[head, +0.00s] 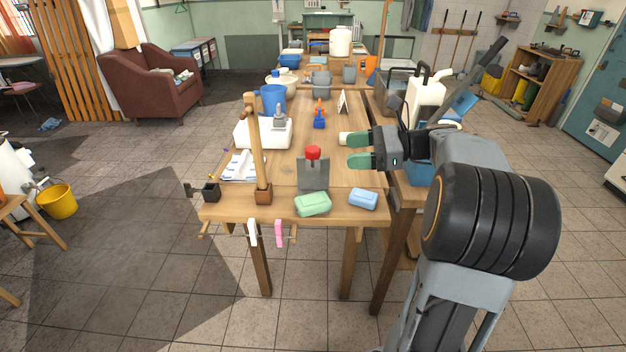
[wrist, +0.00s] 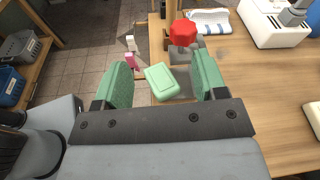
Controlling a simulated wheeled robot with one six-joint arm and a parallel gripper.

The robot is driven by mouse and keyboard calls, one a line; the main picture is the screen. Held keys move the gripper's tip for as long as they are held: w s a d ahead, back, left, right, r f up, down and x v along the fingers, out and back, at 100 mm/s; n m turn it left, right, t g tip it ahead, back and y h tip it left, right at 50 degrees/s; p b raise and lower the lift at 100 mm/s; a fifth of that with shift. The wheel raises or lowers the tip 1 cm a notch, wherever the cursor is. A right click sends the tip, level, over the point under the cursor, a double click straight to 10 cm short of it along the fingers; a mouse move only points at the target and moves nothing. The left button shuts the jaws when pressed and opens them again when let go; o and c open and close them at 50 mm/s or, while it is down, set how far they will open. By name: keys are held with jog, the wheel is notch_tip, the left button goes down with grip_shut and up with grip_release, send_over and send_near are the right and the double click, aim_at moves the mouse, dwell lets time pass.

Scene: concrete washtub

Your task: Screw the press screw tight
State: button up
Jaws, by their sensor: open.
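The press screw shows as a red knob (head: 313,153) on top of a grey metal press (head: 312,175) near the front of the wooden table. In the wrist view the red knob (wrist: 184,33) is at the top, just beyond and between the fingertips. My gripper (head: 359,149) is open and empty, to the right of the knob and apart from it. Its green-padded fingers also show in the wrist view (wrist: 160,75). The lower part of the press is mostly hidden in the wrist view.
A green soap block (head: 313,204) and a blue one (head: 363,199) lie at the table's front edge (head: 345,217). A wooden post (head: 257,150) stands left of the press. A white box (head: 263,133) and an orange-and-blue item (head: 319,118) stand behind. A white jug (head: 424,100) is at right.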

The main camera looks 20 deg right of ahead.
aim_at(312, 149)
jog(key=w+d+f+m+t+y+b, duration=0.1)
jog(key=d+f+m+b, duration=0.1)
jog(key=d+f, duration=0.15)
jog(key=shift+y, duration=0.3)
jog(key=b+x, duration=0.1)
jog(key=x, duration=0.3)
jog(key=r+b+x, duration=0.1)
jog(key=x, duration=0.3)
jog(key=b+x, duration=0.1)
jog(key=x, duration=0.4)
jog(key=shift+w+d+r, duration=0.1)
jog(key=shift+w+r, duration=0.05)
jog(key=shift+w, duration=0.2)
jog(key=c, duration=0.9)
jog(key=shift+t, duration=0.6)
